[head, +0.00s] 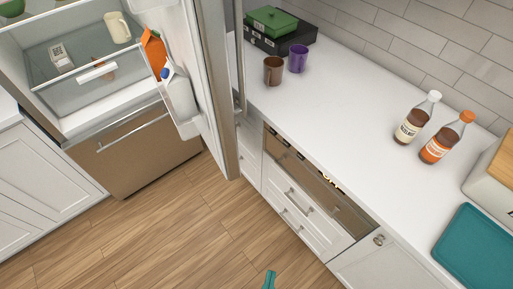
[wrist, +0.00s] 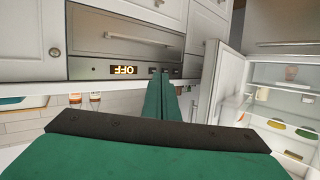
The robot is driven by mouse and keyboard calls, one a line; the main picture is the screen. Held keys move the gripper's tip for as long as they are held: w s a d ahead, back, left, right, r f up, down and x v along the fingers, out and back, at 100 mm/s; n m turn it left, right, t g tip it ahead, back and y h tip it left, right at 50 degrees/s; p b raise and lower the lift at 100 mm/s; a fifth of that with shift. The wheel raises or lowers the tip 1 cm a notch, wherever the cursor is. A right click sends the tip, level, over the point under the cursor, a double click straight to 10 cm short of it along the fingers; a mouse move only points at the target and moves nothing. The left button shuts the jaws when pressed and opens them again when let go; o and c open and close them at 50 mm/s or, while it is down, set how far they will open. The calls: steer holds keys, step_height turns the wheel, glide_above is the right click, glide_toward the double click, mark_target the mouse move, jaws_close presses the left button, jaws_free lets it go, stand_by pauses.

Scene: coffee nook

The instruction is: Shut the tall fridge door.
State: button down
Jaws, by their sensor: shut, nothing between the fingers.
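The tall fridge door (head: 208,75) stands wide open in the head view, swung out to the right towards the counter. Its inner shelves hold a white jug (head: 180,95) and an orange carton (head: 154,50). The lit fridge interior (head: 75,75) shows at the upper left, with a silver-edged drawer front below it. In the wrist view the open door (wrist: 217,85) is right of my fingers, and the interior is beyond it. My gripper (wrist: 168,78) is shut and empty, its green fingers together. Its tip (head: 270,276) shows at the bottom of the head view, apart from the door.
The white counter (head: 340,90) runs along the right, with a brown mug (head: 273,71), a purple mug (head: 298,59), two bottles (head: 416,118) and a teal tray (head: 478,250). A built-in oven drawer (head: 310,180) sits below. The wooden floor (head: 180,225) before the fridge is clear.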

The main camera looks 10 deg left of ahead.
steer(key=w+f+m+g, duration=0.2)
steer(key=w+f+m, duration=0.3)
steer(key=w+f, duration=0.5)
steer(key=w+a+f+m+y, duration=0.2)
steer(key=w+a+f+y, duration=0.25)
steer(key=w, duration=0.55)
steer(key=w+a+r+g+y, duration=0.15)
steer(key=w+r+y, duration=0.35)
steer(key=w, duration=0.6)
steer(key=w+r+n+g+y, duration=0.2)
steer(key=w+r+y, duration=0.4)
steer(key=r, duration=0.6)
steer(key=w+a, duration=0.2)
steer(key=a, duration=0.8)
steer(key=shift+w+a, duration=0.35)
steer(key=shift+a, duration=0.05)
